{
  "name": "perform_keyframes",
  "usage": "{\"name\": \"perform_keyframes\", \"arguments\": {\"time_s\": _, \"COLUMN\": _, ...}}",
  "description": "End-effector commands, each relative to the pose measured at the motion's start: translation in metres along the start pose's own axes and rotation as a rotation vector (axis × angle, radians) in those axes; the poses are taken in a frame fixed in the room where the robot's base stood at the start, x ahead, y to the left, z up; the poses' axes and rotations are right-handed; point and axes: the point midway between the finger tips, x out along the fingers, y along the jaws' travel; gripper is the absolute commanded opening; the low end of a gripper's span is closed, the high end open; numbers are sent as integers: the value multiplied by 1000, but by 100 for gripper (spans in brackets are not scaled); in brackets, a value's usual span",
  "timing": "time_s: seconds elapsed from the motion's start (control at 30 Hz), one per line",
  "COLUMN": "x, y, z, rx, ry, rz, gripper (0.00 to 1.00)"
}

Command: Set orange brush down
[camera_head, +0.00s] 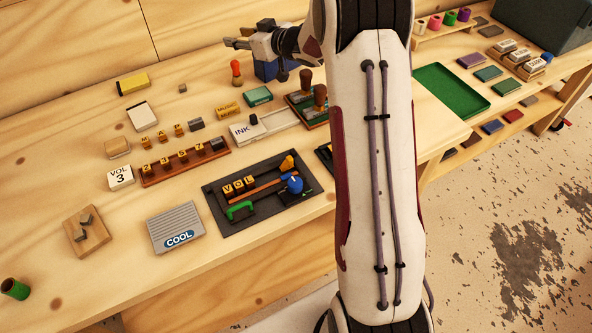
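An orange brush (236,72) with a rounded orange top stands upright on the wooden table near the back, just left of a dark blue block. My gripper (232,39) is above and slightly behind it in the picture, pointing left. Its fingers look spread, with nothing visible between them. A small gap shows between the fingers and the brush top. The exact depth between them cannot be told from this single view.
A dark blue block (268,69) stands right of the brush. An ink pad (258,127), a green box (258,96) and brown-handled stamps (320,95) are nearer. A black tray (222,215) holds letter blocks and tools. Bare table lies left of the brush. My arm hides the middle right.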

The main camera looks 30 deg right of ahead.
Motion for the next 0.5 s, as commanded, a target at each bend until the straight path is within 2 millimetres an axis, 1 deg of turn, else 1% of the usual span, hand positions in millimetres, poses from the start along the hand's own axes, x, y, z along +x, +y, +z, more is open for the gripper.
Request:
{"name": "perform_keyframes", "arguments": {"time_s": 0.03, "x": -6, "y": 0, "z": -11, "rx": -7, "ry": -2, "rz": 24, "gripper": 33}}
{"name": "perform_keyframes", "arguments": {"time_s": 0.2, "x": -29, "y": 2, "z": -37, "rx": -24, "ry": -30, "rz": 118, "gripper": 33}}
{"name": "perform_keyframes", "arguments": {"time_s": 0.37, "x": -56, "y": 0, "z": -58, "rx": -28, "ry": -63, "rz": 202, "gripper": 33}}
{"name": "perform_keyframes", "arguments": {"time_s": 0.5, "x": -83, "y": -3, "z": -71, "rx": -27, "ry": -97, "rz": 268, "gripper": 33}}
